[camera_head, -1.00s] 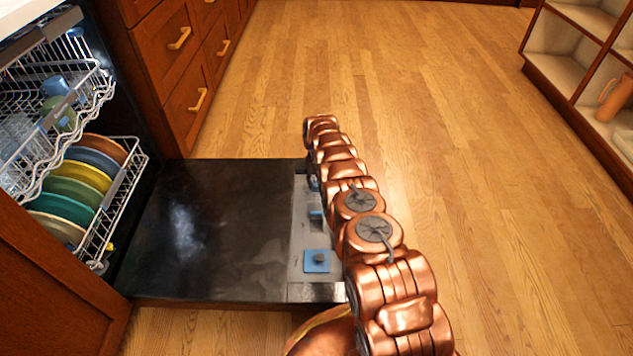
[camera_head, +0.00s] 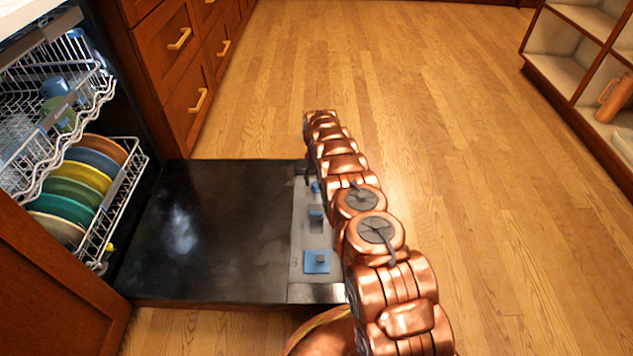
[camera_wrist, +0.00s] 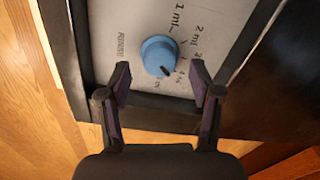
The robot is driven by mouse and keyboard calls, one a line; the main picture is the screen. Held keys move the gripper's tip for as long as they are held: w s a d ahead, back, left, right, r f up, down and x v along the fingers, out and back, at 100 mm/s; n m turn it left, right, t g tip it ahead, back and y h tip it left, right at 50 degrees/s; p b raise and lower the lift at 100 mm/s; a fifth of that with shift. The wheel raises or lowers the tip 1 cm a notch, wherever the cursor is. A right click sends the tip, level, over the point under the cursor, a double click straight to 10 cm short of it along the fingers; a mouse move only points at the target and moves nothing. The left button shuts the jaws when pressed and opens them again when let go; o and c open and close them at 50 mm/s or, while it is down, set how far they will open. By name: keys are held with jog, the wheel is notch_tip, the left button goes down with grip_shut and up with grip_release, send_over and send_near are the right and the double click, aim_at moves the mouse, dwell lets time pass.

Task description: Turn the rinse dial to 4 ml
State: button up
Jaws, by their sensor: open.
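The rinse dial (camera_wrist: 158,56) is a round blue knob on a grey panel in the wrist view. Its dark pointer mark faces the lower right, toward the small labels near 4 and 5; I cannot read exactly which. The 1 ml and 2 ml labels lie to its upper right. My gripper (camera_wrist: 161,82) is open, its two dark fingertips apart, just below the dial on the left and right in the picture. No contact shows. In the head view, my gripper is mostly hidden by my arm, with a dark part (camera_head: 307,175) at the panel's far end.
The black dishwasher door (camera_head: 210,230) lies open and flat. Racks with plates (camera_head: 75,190) stand at left. Drawers are behind, and the wooden floor at right is clear.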

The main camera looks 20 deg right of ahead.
notch_tip(320, 180, up, 10)
dwell(0.5)
dwell(0.3)
notch_tip(320, 180, up, 23)
jog(key=p, duration=0.9)
send_over(316, 184)
jog(key=s+a, duration=0.5)
jog(key=s+a+r+n+p, duration=0.1)
jog(key=s+a+r+p, duration=0.2)
jog(key=s+r+p, duration=0.5)
jog(key=s+a+r+p, duration=0.15)
jog(key=s+r, duration=0.25)
jog(key=r, duration=0.9)
jog(key=s+a+r+g+p, duration=0.1)
jog(key=s+a+r+p, duration=0.1)
jog(key=s+r+p, duration=0.6)
jog(key=s+a+r+p, duration=0.2)
jog(key=s+r+p, duration=0.1)
jog(key=s+r, duration=0.8)
jog(key=s+r+p, duration=0.3)
jog(key=s+p, duration=0.1)
jog(key=s, duration=0.6)
jog(key=s+a+r+p, duration=0.1)
jog(key=s+r+p, duration=0.3)
jog(key=s, duration=0.6)
jog(key=shift+s+a+n+g+p, duration=0.2)
jog(key=shift+n+g+p, duration=0.15)
jog(key=shift+p, duration=0.35)
